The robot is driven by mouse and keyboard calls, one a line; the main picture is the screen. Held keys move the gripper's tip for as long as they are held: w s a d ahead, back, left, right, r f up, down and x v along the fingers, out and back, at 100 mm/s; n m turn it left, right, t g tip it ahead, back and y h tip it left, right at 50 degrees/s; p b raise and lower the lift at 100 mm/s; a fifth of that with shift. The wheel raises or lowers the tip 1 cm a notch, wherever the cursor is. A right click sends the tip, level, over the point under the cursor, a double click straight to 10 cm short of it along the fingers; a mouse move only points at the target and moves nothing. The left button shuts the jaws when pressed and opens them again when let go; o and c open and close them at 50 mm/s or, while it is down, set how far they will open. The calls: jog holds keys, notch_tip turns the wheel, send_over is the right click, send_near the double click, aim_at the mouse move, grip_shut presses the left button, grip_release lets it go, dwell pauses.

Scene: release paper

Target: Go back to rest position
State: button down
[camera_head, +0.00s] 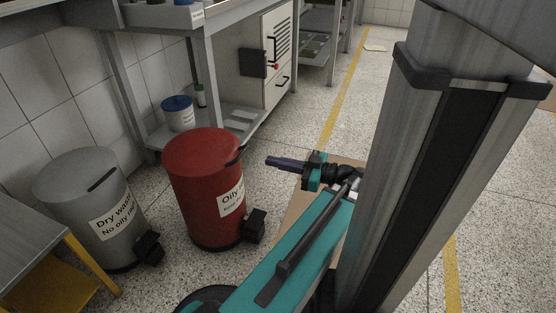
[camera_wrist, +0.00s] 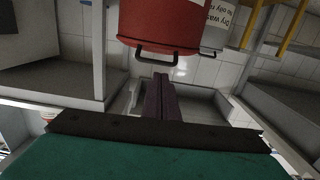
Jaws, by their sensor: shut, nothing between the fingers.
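My gripper (camera_head: 287,163) points left in the head view, its two dark fingers together with nothing between them. It is just right of the red oily-waste bin (camera_head: 205,190), at about the height of its upper part, with a gap between them in the picture. In the wrist view the shut purple-grey fingers (camera_wrist: 160,97) reach up from the bottom middle. The red bin (camera_wrist: 165,28) shows there upside down, beyond the fingertips, with its black handle. No paper shows in or near my gripper.
A grey dry-waste bin (camera_head: 90,205) stands left of the red one. A grey bench (camera_head: 215,15) with a lower shelf is behind, holding a white tub with a blue lid (camera_head: 179,115). A white cabinet (camera_head: 267,60) stands at the back. Speckled floor is open at the back right.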

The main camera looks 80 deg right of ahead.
jog(key=shift+s, duration=0.25)
dwell(0.3)
